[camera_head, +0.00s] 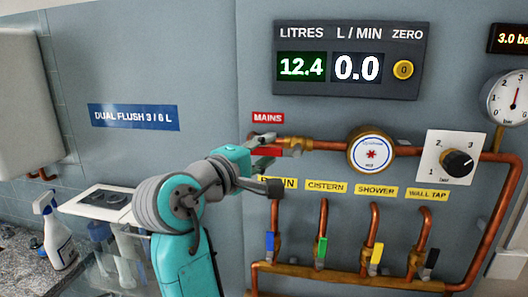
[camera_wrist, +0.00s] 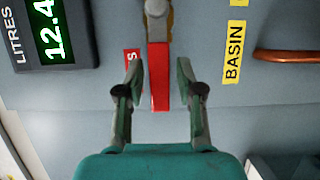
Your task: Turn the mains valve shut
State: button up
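The mains valve has a red lever (camera_head: 268,152) and sits at the left end of the copper pipe, below the red MAINS label (camera_head: 268,118). The lever lies roughly in line with the pipe and points left. In the wrist view the red lever (camera_wrist: 160,80) lies between the two fingers of my gripper (camera_wrist: 160,88). The gripper is open, with a visible gap on each side of the lever. In the head view my gripper (camera_head: 264,150) reaches in from the left, and my arm partly hides the lever's surroundings.
A display panel (camera_head: 348,60) above reads 12.4 litres and 0.0 L/min. A round meter (camera_head: 371,152) and a black regulator knob (camera_head: 458,163) sit right on the pipe. Several branch taps with coloured levers are below. A spray bottle (camera_head: 57,237) stands lower left.

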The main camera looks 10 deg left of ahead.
grip_shut()
